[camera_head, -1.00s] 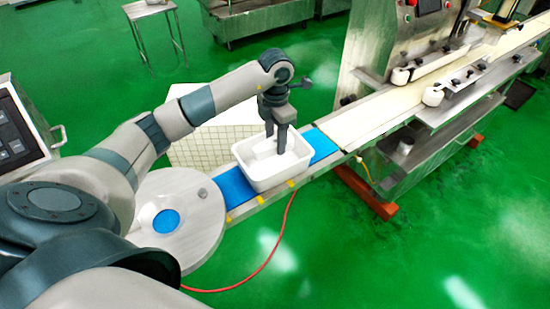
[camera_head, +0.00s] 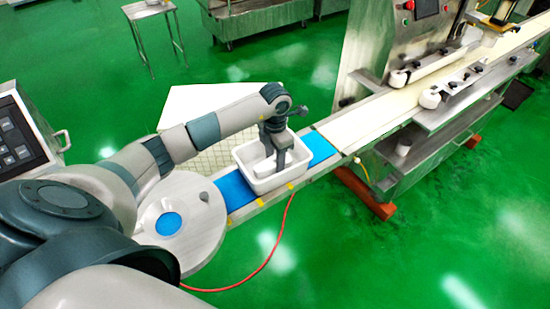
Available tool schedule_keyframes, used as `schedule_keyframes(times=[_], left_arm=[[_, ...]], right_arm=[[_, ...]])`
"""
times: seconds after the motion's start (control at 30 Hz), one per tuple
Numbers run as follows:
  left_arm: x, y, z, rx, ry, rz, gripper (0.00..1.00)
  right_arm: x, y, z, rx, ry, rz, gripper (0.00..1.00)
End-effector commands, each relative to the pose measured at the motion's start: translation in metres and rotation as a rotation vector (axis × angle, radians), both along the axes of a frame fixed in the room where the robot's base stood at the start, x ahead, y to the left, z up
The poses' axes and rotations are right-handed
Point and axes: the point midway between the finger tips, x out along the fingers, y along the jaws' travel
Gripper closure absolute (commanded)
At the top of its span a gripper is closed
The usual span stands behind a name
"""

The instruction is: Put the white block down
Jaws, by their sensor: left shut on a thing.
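My left gripper (camera_head: 279,162) reaches down into a white tub (camera_head: 272,183) and is shut on a white block (camera_head: 263,168). The block shows beside the fingers, low inside the tub. I cannot tell whether it touches the tub's floor. The tub sits on the blue belt (camera_head: 233,189) of a narrow conveyor. My right gripper is not in view.
A round metal plate (camera_head: 196,234) stands at the near end of the belt. A white tiled box (camera_head: 207,102) is behind my left arm. The cream belt (camera_head: 375,116) and the steel machine (camera_head: 398,40) lie to the right. A red hose (camera_head: 270,257) runs across the green floor.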

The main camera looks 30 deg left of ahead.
Motion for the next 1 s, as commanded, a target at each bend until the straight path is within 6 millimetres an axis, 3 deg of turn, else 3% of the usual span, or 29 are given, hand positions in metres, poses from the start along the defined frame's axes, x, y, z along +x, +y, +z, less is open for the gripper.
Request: schedule_keyframes(times=[0.43,0.47,0.5,0.53,1.0], left_arm=[[0.0003,0.0001,-0.0071,0.000,-0.001,0.000,0.88],[0.0001,0.0000,-0.0058,0.000,-0.001,0.000,0.53],[0.0001,0.0000,-0.0056,0.000,-0.001,0.000,0.44],[0.0001,0.0000,-0.0056,0.000,-0.001,0.000,0.42],[0.0006,0.0001,-0.0007,0.000,-0.002,0.000,0.42]], right_arm=[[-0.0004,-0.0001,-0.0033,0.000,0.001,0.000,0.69],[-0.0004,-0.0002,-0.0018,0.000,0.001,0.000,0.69],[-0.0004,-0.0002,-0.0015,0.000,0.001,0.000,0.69],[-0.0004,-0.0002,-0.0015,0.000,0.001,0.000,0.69],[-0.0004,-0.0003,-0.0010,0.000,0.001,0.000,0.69]])
